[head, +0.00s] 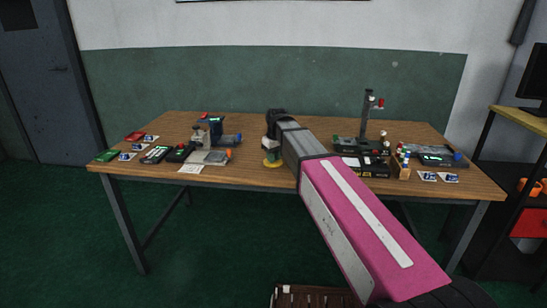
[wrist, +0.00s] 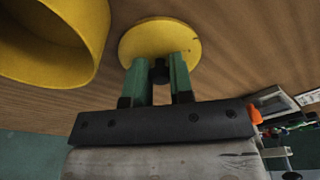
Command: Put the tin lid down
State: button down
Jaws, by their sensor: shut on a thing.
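The yellow round tin lid (wrist: 160,38) is in front of my gripper (wrist: 160,70) in the wrist view. The green fingers are shut on its small dark knob (wrist: 158,72). A larger yellow round tin (wrist: 70,70) shows at the upper left of the wrist view, apart from the lid and partly cut off. In the head view a yellow rim (head: 271,163) shows just under my gripper (head: 271,154), over the middle of the table. I cannot tell whether the lid touches the wood.
The wooden table (head: 235,180) has a bare strip along its front. Several devices and cards stand at the left, with a grey stand-like device (head: 216,135) nearest. A tall post device (head: 367,115), a black box (head: 366,166) and small bottles (head: 402,160) are at the right.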

aim_at(276, 162)
jog(key=shift+f, duration=0.15)
jog(key=c, duration=1)
grip_release()
notch_tip(276, 162, up, 12)
jog(key=s, duration=0.1)
jog(key=shift+d, duration=0.45)
